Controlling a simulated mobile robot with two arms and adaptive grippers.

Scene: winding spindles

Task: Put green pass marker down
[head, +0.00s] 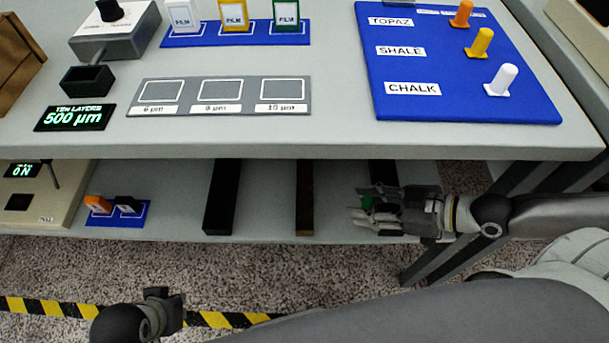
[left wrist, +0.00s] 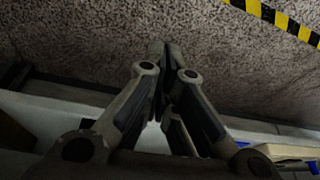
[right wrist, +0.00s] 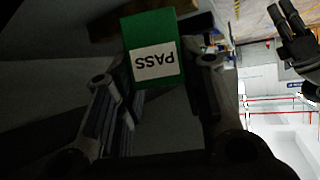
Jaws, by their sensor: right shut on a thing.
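The green pass marker is a small green block with a white label reading PASS (right wrist: 152,48), upside down in the right wrist view. I cannot tell whether the marker touches anything below. My left gripper (head: 172,305) hangs in front of the bench over the floor; its fingers look closed together and empty in the left wrist view (left wrist: 163,55).
The lower shelf (head: 265,220) has dark bars (head: 222,197) (head: 304,200) and a small blue stand (head: 117,214) with orange and black pieces. The upper table holds a blue board (head: 440,70) with labelled pegs and a grey mat (head: 180,108). A table leg (head: 440,255) is beside my right arm.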

